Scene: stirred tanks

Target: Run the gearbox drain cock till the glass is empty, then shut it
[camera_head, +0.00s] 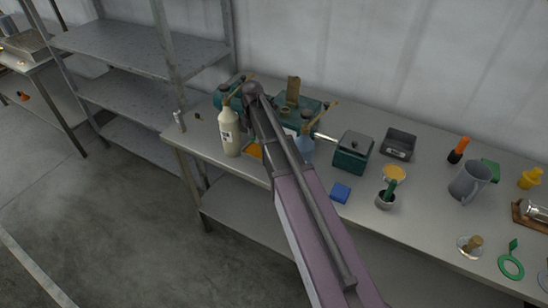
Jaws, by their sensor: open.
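A dark green box-shaped housing with a grey lid (352,152) stands on the bench right of my arm. A pale shaft (325,137) runs from its left side toward a second green machine body (300,108), partly behind my arm. I cannot tell which housing is the gearbox. I cannot make out a drain cock or a sight glass; they are too small or hidden. My arm reaches up from the bottom of the head view across the bench. Its jaws do not show.
A cream bottle (229,132) and a blue bottle (304,147) stand either side of my arm. A blue block (340,193), a small cup (385,200), a black tray (399,144) and a grey mug (468,182) are to the right. Grey shelving (130,45) stands left; the floor is clear.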

